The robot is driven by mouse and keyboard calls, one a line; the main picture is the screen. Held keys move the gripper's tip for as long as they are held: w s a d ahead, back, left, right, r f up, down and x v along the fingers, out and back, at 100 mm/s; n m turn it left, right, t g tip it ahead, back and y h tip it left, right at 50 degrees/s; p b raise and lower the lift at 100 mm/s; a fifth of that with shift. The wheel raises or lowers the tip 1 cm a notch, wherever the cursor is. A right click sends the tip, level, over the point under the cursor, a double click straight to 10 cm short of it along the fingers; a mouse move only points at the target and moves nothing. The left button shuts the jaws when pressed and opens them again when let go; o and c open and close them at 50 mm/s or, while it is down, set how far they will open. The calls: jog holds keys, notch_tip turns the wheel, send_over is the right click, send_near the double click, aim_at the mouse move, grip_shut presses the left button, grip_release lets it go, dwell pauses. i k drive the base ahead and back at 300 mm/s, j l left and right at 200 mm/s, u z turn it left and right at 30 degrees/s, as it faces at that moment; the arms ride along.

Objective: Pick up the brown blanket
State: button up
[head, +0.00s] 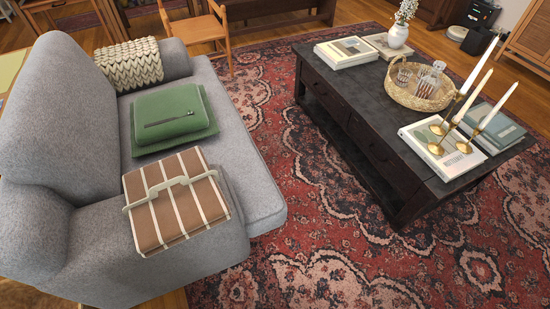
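The brown blanket (160,215) is folded into a thick block with pale stripes. It lies over the near arm of the grey sofa (110,255), in the lower left of the head view. A pale beige strap-like strip (168,188) lies across its top. My gripper does not show in the head view.
A green folded cloth or cushion (172,112) lies on the seat just behind the blanket, and a cream knitted cushion (130,62) is farther back. A dark coffee table (350,82) with candles, books and a basket stands right. Patterned rug (300,200) lies clear between.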

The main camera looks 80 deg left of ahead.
aim_at(171, 201)
jog(key=j+u, duration=0.1)
jog(key=u, duration=0.85)
jog(key=i+j+u, duration=0.1)
jog(key=u, duration=0.35)
jog(key=k+l+u, duration=0.15)
jog(key=u, duration=1.55)
jog(key=i+l+z, duration=0.1)
jog(key=i, duration=0.2)
jog(key=i+l+z, duration=0.1)
jog(key=i, duration=0.25)
